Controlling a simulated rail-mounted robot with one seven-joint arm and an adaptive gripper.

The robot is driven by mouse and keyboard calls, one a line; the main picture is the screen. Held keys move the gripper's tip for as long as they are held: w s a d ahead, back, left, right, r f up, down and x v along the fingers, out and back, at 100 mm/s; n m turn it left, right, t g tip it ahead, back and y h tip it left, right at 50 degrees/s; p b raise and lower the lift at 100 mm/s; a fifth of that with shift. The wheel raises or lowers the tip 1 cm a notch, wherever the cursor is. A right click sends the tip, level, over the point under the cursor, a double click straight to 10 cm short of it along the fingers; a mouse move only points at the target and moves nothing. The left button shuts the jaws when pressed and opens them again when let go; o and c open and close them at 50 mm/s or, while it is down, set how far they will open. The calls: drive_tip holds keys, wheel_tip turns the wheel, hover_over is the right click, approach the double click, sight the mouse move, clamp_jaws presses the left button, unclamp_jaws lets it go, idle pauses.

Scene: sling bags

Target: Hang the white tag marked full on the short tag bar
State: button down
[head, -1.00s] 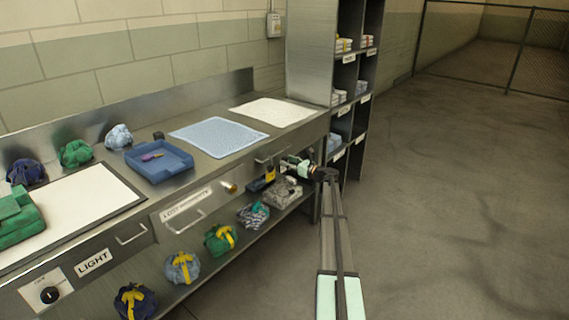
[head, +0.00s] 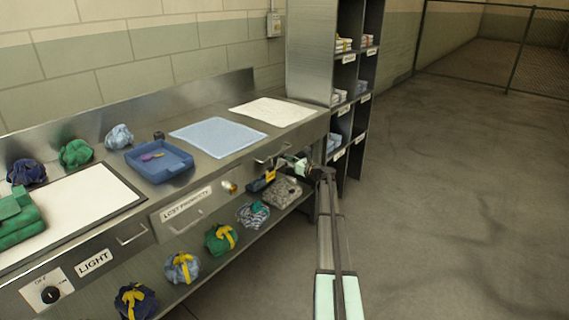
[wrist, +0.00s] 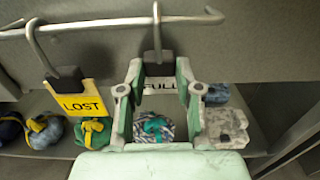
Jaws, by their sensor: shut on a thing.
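The white tag marked FULL (wrist: 160,87) is between the two fingers of my gripper (wrist: 160,72) in the wrist view, and the gripper is shut on it. Its grey hook (wrist: 157,40) rises from the tag and crosses the tag bar (wrist: 105,25) near the bar's right end. I cannot tell whether the hook rests on the bar. A yellow tag marked LOST (wrist: 83,103) hangs by its hook from the bar, left of my gripper. In the head view my gripper (head: 303,168) is at the bench front, and the yellow tag (head: 270,176) shows beside it.
A lower shelf under the bench holds several bags, including a green one with a yellow strap (head: 221,238) and a grey one (head: 282,191). A blue tray (head: 185,170) and a blue mat (head: 218,137) lie on top. Dark cubbies (head: 350,100) stand behind; the floor at right is clear.

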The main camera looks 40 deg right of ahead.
drive_tip(key=shift+r+p, duration=0.7)
drive_tip(key=shift+r, duration=0.7)
drive_tip(key=v, duration=0.8)
drive_tip(key=shift+p, duration=0.3)
idle(0.6)
